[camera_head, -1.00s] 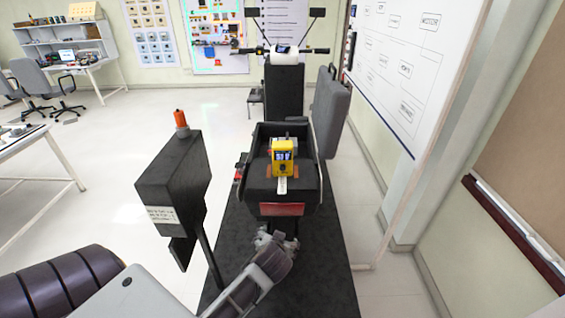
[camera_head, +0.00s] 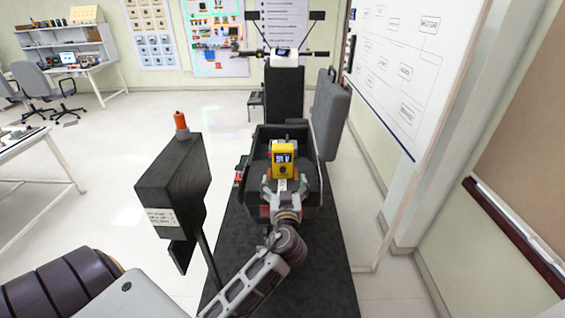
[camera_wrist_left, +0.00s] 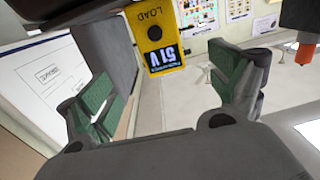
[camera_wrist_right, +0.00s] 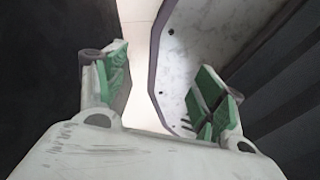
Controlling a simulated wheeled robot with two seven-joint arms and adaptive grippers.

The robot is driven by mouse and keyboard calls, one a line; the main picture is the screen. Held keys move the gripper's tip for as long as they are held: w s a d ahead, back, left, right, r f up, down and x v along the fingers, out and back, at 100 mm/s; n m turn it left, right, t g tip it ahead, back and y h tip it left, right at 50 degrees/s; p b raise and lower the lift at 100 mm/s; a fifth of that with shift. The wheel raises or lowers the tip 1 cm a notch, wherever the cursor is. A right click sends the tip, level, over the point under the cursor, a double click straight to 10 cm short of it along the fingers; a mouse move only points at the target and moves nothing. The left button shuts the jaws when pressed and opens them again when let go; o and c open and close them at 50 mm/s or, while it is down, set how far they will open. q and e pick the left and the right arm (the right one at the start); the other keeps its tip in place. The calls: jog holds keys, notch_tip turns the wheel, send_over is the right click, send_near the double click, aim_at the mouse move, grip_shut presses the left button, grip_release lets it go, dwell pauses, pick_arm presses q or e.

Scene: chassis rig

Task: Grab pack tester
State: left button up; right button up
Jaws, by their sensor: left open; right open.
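The pack tester (camera_head: 283,160) is a yellow box with a lit display and a dark round knob, standing upright in the black open bin (camera_head: 257,150) on the rig. My left gripper (camera_head: 284,184) is open over the bin's front edge, just in front of the tester. In the left wrist view the tester (camera_wrist_left: 157,38) appears upside down, reading 51 V with LOAD above, beyond my open left fingertips (camera_wrist_left: 166,80) and apart from them. My right gripper (camera_wrist_right: 160,80) shows only in the right wrist view, open with nothing between its green pads.
A black box on a post (camera_head: 170,180), topped by an orange beacon (camera_head: 180,121), stands left of the bin. A grey panel (camera_head: 328,115) rises at the bin's right. A black seat and handlebar (camera_head: 284,52) stand behind. A whiteboard (camera_head: 415,65) is at right.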

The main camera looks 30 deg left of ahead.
aim_at(283, 160)
pick_arm(q)
jog(key=shift+w, duration=0.1)
jog(key=p+x, duration=0.2)
jog(key=x, duration=0.4)
jog(key=shift+w+a+r, duration=0.1)
jog(key=shift+w+a, duration=0.15)
jog(key=shift+x, duration=0.9)
jog(key=shift+w, duration=0.1)
jog(key=shift+p+x, duration=1.15)
jog(key=shift+x, duration=1.35)
jog(key=shift+a, duration=0.1)
jog(key=shift+c, duration=0.3)
jog(key=shift+r, duration=0.1)
jog(key=c, duration=1.2)
